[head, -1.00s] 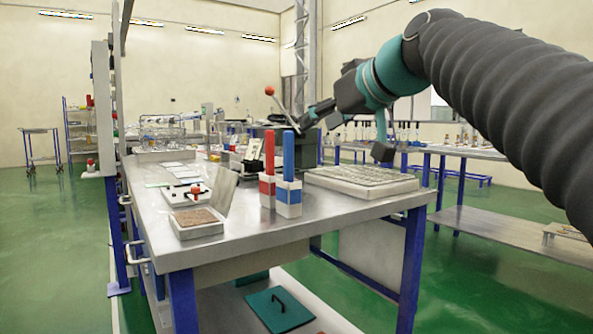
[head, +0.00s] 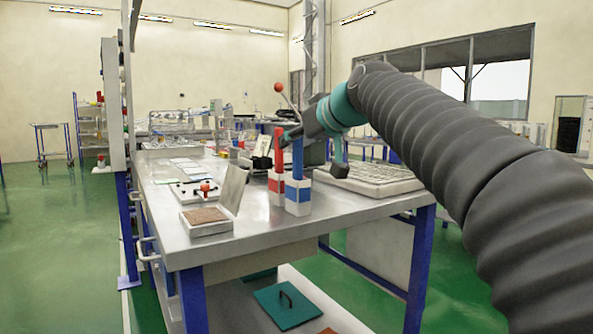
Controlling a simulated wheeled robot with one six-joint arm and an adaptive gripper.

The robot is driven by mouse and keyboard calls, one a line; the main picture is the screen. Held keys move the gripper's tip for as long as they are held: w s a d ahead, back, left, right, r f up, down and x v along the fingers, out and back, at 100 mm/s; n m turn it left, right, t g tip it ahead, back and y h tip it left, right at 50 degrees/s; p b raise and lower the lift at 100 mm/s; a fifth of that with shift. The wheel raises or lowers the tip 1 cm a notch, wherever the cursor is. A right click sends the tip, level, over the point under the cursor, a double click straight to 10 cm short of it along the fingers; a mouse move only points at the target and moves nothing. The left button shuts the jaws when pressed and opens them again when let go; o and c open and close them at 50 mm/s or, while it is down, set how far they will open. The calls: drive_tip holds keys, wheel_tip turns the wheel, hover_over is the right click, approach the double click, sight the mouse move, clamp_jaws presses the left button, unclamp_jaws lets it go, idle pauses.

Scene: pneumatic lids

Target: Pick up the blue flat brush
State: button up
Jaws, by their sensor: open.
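The blue flat brush (head: 298,158) stands upright, its blue handle rising from a white and blue holder (head: 298,198) on the metal workbench. A red-handled brush (head: 279,150) stands in a white and red holder (head: 276,187) just left of it. My gripper (head: 314,155) is open and empty, above the bench by the blue handle's upper part. One dark finger shows behind the top of the blue handle, the other to its right. I cannot tell the distance in depth between gripper and handle.
A white ribbed tray (head: 368,181) lies right of the holders. An open box (head: 206,220) with a raised lid and brown contents sits at the front left of the workbench (head: 250,233). A red-ball lever (head: 279,88) rises behind. The bench front near the holders is bare.

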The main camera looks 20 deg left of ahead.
drive_tip(key=shift+w, duration=0.1)
clamp_jaws()
drive_tip(key=shift+r, duration=0.1)
